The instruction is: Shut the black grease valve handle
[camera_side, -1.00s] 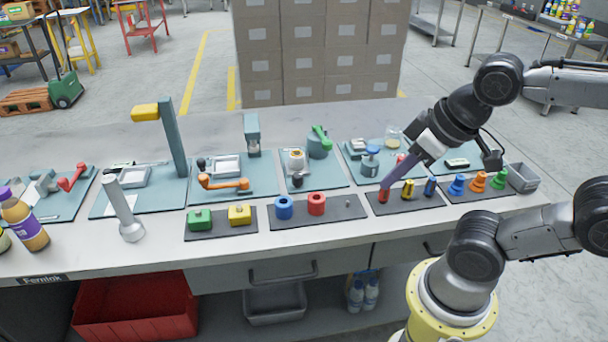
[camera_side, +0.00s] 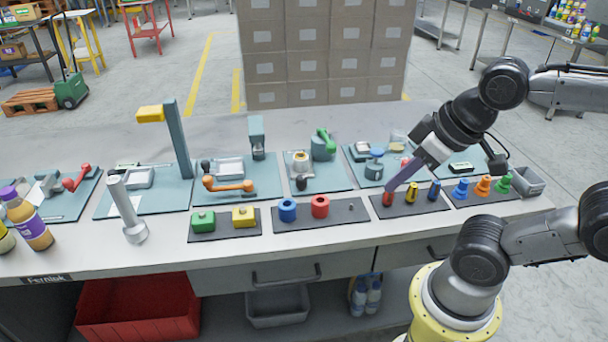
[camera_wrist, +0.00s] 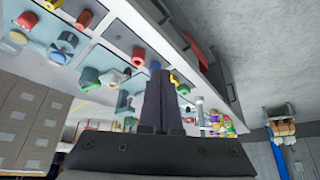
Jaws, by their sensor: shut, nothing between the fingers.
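A small black handle (camera_side: 301,183) sits at the front of a white and brass fitting (camera_side: 300,162) on a teal pad at mid-bench. I cannot tell from its look alone that it is the grease valve handle, as other small black knobs show farther left. My gripper (camera_side: 388,189) is shut and empty, angled down to the left, right of that fitting. In the side view its tip overlaps the back of the red cylinder (camera_side: 388,199); contact is unclear. The shut fingers also show in the wrist view (camera_wrist: 160,75).
A valve with a blue top (camera_side: 375,164) stands behind the gripper. Yellow and blue cylinders (camera_side: 411,191) stand to its right. A green lever (camera_side: 325,139) rises behind the fitting. An orange handle (camera_side: 230,186) and teal post (camera_side: 178,140) are left.

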